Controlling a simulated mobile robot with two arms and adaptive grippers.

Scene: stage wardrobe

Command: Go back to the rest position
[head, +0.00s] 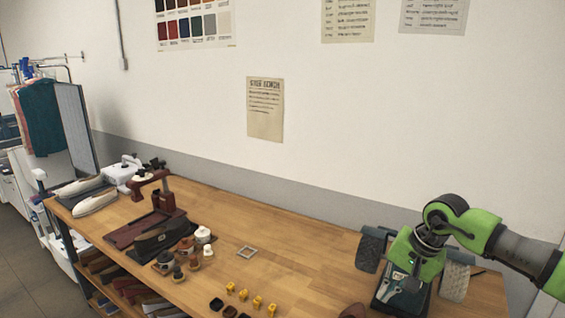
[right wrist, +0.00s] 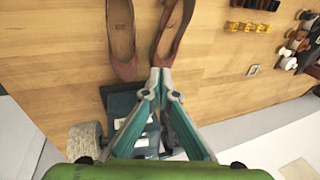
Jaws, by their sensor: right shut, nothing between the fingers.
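My right gripper (head: 401,291) is at the right of the head view, in front of a dark device with two grey rollers (head: 369,251) at the right end of the wooden table (head: 300,272). In the right wrist view its teal fingers (right wrist: 160,80) meet at the tips, shut and empty. Behind the fingertips in that view lies a pair of brown shoes (right wrist: 120,38). The fingers partly hide the dark device (right wrist: 122,105). My left gripper is in neither view.
White shoes (head: 96,203), a dark red stand (head: 150,226), several small jars (head: 203,235), yellow pieces (head: 257,302) and a small square frame (head: 246,252) lie on the table. A wall runs behind it. The table's middle is mostly clear. A clothes rack (head: 42,118) stands far left.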

